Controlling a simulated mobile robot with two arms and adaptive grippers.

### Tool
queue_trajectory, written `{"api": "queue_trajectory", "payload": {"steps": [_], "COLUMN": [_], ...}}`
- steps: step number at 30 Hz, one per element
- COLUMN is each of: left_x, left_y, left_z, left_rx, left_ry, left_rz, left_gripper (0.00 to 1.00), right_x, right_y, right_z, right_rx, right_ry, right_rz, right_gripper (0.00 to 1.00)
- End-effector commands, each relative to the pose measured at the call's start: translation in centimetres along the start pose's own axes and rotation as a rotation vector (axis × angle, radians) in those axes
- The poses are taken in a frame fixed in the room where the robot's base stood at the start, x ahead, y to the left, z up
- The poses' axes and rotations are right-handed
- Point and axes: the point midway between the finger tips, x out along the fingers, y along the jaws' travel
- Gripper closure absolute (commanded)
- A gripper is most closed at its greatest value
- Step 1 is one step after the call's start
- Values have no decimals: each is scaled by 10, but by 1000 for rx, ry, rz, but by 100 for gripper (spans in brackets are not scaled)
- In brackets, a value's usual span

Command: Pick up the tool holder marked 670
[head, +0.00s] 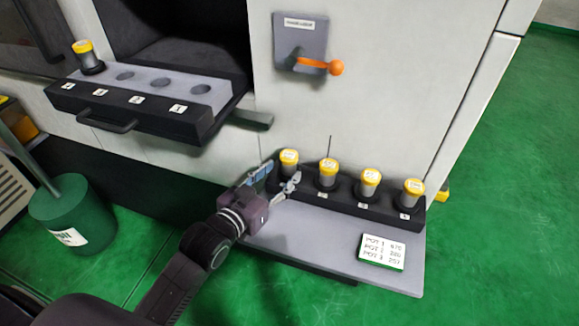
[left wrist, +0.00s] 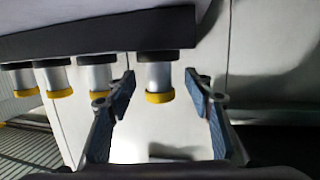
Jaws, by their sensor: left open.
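Several tool holders with yellow caps and silver bodies stand upright in a dark rack (head: 345,194) on a grey shelf. The leftmost holder (head: 289,162) is right at my left gripper (head: 279,176), which is open. In the left wrist view this holder (left wrist: 158,74) hangs inverted in the picture between the two spread fingers, with a gap on either side. The other holders in the rack are the second (head: 327,173), third (head: 369,181) and rightmost (head: 412,192). The numbers on the caps are too small to read, so I cannot tell which is 670. My right gripper is not in view.
A white card (head: 382,252) with pot numbers lies on the shelf (head: 310,240). A pulled-out drawer (head: 150,100) at upper left carries one more yellow-capped holder (head: 88,56) and empty holes. A thin rod (head: 329,146) rises behind the rack. A green bin (head: 75,215) stands left.

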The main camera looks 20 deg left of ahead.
Motion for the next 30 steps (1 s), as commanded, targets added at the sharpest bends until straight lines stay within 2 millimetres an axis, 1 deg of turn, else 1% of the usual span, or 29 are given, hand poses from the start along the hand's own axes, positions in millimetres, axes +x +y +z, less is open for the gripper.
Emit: {"api": "queue_trajectory", "payload": {"steps": [2, 5, 9, 13, 17, 20, 27, 30], "left_x": [12, 27, 40, 43, 43, 43, 43, 43], "left_y": [1, 2, 2, 2, 2, 2, 2, 2], "left_z": [-3, -2, -2, 0, 0, 0, 0, 0], "left_rx": [-1, -1, 0, 0, 0, 0, 0, 0], "left_ry": [1, 0, 1, -1, -1, -1, -1, -1], "left_rz": [0, -1, 0, 1, 0, 0, 0, 0], "left_gripper": [52, 52, 52, 52, 52, 61, 88, 99], "right_x": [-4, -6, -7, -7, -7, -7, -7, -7], "right_y": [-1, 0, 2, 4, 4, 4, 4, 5], "right_z": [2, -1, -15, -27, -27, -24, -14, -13], "right_rx": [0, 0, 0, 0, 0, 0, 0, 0], "right_ry": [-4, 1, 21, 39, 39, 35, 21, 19], "right_rz": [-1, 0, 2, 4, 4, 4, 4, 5], "right_gripper": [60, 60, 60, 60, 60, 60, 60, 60]}}
